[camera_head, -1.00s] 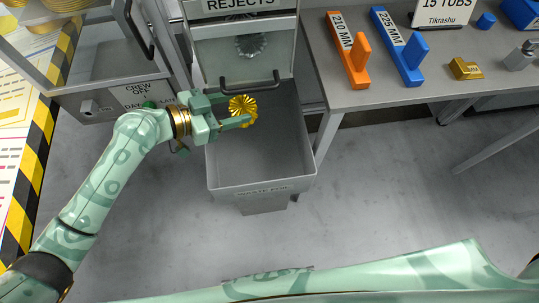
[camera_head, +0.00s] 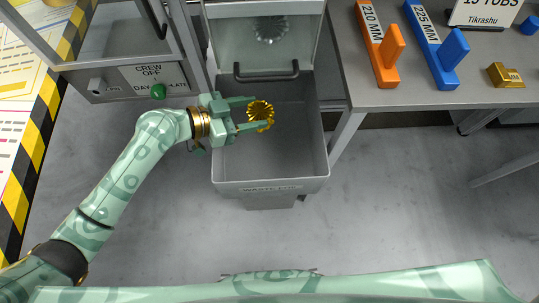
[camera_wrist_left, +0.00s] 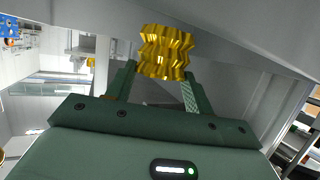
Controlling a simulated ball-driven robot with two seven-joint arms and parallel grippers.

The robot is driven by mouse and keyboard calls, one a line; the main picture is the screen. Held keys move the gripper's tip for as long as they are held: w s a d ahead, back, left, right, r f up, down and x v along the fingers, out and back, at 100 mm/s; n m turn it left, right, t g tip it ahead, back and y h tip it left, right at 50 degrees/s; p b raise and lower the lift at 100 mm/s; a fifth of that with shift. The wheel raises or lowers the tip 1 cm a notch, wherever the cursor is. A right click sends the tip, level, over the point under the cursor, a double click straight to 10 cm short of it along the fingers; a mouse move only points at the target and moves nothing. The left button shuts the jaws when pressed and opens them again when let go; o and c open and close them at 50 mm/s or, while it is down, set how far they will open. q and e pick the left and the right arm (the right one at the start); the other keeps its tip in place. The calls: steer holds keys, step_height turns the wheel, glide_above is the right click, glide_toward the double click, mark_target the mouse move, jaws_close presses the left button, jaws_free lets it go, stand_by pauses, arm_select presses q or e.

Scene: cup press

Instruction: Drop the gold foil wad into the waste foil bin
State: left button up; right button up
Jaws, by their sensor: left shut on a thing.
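The gold foil wad (camera_head: 261,110) is a crinkled, shiny gold lump held at the fingertips of my left gripper (camera_head: 262,113). The gripper is shut on it, one finger on each side. In the left wrist view the wad (camera_wrist_left: 165,52) shows as ridged gold layers at the ends of the green fingers (camera_wrist_left: 160,88). The waste foil bin (camera_head: 270,186) is an open grey bin with a label on its front rim. The wad and the fingers show over the bin's opening, toward its back half. My right gripper is not in view.
A rejects chute with a dark handle (camera_head: 266,73) stands behind the bin. At left is a cabinet with a green knob (camera_head: 158,91). At right, a grey table holds an orange gauge (camera_head: 384,62), a blue gauge (camera_head: 441,60) and a gold block (camera_head: 506,76).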

arm_select(q)
steer(key=o, duration=1)
steer(key=shift+o, duration=0.2)
steer(key=shift+a, duration=0.2)
steer(key=p+v, duration=0.3)
steer(key=v, duration=1.3)
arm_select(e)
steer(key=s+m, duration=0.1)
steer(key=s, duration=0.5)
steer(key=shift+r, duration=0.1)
